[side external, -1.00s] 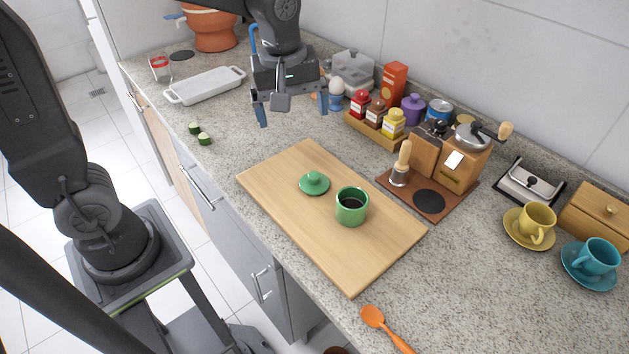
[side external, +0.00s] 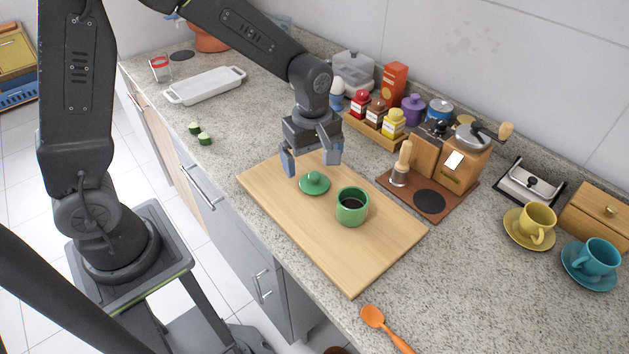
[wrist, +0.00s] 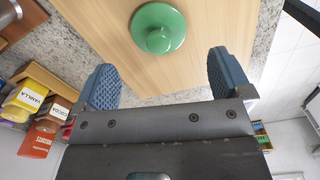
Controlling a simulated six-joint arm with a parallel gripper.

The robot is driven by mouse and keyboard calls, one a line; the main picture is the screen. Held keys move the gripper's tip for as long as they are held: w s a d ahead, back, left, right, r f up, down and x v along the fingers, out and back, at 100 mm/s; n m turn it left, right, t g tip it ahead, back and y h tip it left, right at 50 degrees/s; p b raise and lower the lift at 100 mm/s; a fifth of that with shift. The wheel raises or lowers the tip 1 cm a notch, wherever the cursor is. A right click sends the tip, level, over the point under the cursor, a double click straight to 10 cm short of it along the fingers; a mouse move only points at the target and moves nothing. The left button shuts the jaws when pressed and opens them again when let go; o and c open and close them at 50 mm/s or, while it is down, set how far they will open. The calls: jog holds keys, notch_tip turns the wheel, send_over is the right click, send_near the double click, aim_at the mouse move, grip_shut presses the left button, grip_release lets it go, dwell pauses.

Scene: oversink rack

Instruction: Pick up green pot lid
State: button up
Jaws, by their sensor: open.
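The green pot lid (side external: 314,183) lies flat on the wooden cutting board (side external: 370,255), its round knob facing up. It also shows in the wrist view (wrist: 158,28), at the top, just beyond the gap between my fingers. A green pot (side external: 352,207) with dark contents stands on the board to the right of the lid. My gripper (side external: 311,168) is open and empty, with blue pads, above the board's far left part. In the wrist view the two fingers (wrist: 165,85) are spread wide and apart from the lid.
A spice rack (side external: 376,133) with several jars stands behind the board. A coffee grinder (side external: 460,165) and a tamper (side external: 401,165) stand to the right of it. Two cucumber pieces (side external: 200,134) lie to the left. An orange spoon (side external: 385,327) lies in front.

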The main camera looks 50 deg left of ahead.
aim_at(313, 173)
jog(key=shift+d+f, duration=0.15)
jog(key=shift+f, duration=1.05)
jog(key=shift+d+f, duration=0.1)
jog(key=shift+f, duration=1.05)
jog(key=c, duration=1)
